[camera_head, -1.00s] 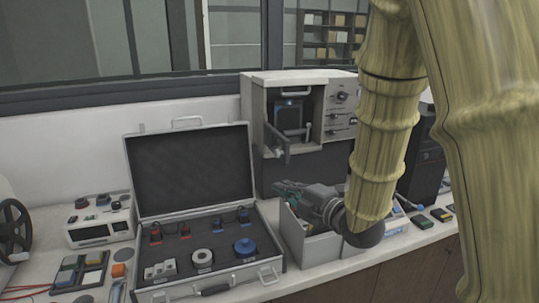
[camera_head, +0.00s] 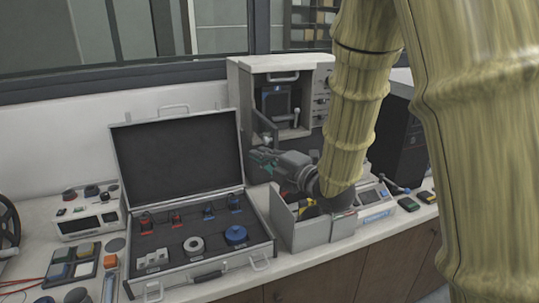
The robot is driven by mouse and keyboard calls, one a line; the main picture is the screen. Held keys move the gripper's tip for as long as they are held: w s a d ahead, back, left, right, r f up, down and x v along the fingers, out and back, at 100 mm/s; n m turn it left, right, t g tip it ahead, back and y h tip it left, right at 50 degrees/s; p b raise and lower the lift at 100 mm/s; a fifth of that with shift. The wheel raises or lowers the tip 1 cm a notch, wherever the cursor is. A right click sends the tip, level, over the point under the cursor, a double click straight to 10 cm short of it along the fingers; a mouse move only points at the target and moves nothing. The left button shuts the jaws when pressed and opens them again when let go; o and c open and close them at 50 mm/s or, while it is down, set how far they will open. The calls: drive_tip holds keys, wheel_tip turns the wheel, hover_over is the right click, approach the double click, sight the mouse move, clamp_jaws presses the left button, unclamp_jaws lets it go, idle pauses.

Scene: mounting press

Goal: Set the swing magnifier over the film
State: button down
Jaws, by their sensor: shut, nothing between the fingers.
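My gripper (camera_head: 262,160), with dark green fingers, is shut and empty. It is above the back of an open grey bin and just below and in front of the grey cabinet-like press (camera_head: 250,85). A grey flap or arm (camera_head: 265,127) juts forward from the left side of the press's opening, close above my fingertips. I cannot tell whether they touch. Inside the opening is a dark panel with a bluish face (camera_head: 276,103) and a light upright handle (camera_head: 296,117). I cannot tell which part is the magnifier or the film. My arm hides part of the press's right side.
An open case (camera_head: 180,278) with knobs and rings stands left of the grey bin (camera_head: 300,235), which holds yellow and dark items. A meter box (camera_head: 85,222) is further left. A device with a blue display (camera_head: 375,215) stands right of the bin.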

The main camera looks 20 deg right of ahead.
drive_tip(key=shift+w+d+p, duration=0.25)
drive_tip(key=shift+w+p, duration=0.35)
drive_tip(key=shift+w, duration=0.3)
drive_tip(key=shift+w+d+p, duration=0.25)
drive_tip(key=shift+w+p, duration=0.4)
drive_tip(key=shift+w, duration=0.3)
drive_tip(key=shift+w+d+p, duration=0.25)
drive_tip(key=shift+w+p, duration=0.35)
drive_tip(key=shift+w, duration=0.3)
drive_tip(key=shift+d, duration=0.1)
drive_tip(key=shift+f, duration=0.1)
